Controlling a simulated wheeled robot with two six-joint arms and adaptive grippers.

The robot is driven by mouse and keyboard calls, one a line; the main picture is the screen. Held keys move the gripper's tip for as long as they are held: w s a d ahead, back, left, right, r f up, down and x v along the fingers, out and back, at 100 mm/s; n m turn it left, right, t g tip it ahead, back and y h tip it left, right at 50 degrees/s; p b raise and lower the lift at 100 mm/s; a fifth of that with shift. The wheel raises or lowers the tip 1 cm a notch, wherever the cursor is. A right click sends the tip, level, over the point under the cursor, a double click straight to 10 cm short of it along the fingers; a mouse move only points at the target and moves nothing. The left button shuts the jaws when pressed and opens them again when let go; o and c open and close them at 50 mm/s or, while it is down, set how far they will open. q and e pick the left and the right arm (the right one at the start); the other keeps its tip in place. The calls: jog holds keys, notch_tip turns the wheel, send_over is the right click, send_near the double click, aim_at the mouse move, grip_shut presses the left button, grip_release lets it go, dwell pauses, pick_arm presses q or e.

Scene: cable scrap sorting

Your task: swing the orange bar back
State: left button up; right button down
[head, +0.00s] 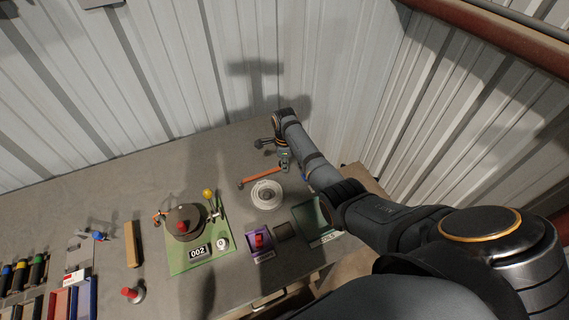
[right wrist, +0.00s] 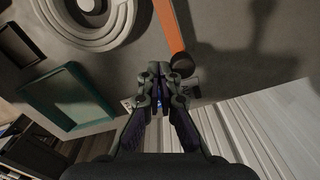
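The orange bar (head: 262,177) lies low over the grey table, beside the white ringed dish. In the right wrist view the bar (right wrist: 168,25) runs down from the top edge to a dark round knob (right wrist: 183,66). My right gripper (right wrist: 162,75) points down, its fingertips together beside the knob; no part of the bar shows between them. Whether they touch the knob is unclear. My left gripper is not in view.
The white ringed dish (head: 267,194) and green tray (head: 310,220) stand nearby; the tray also shows in the right wrist view (right wrist: 40,100). A green board (head: 185,262) with a dark drum and a purple tray (head: 249,245) lie left. Corrugated walls (head: 170,80) close the back.

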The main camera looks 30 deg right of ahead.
jog(key=shift+s+a+r+p, duration=0.1)
jog(key=shift+s+p, duration=0.05)
jog(key=shift+p, duration=0.2)
jog(key=shift+s+r+p, duration=0.1)
jog(key=shift+r+p, duration=0.1)
jog(key=shift+p, duration=0.1)
notch_tip(320, 180, up, 5)
jog(key=p, duration=0.4)
jog(key=shift+s+r, duration=0.1)
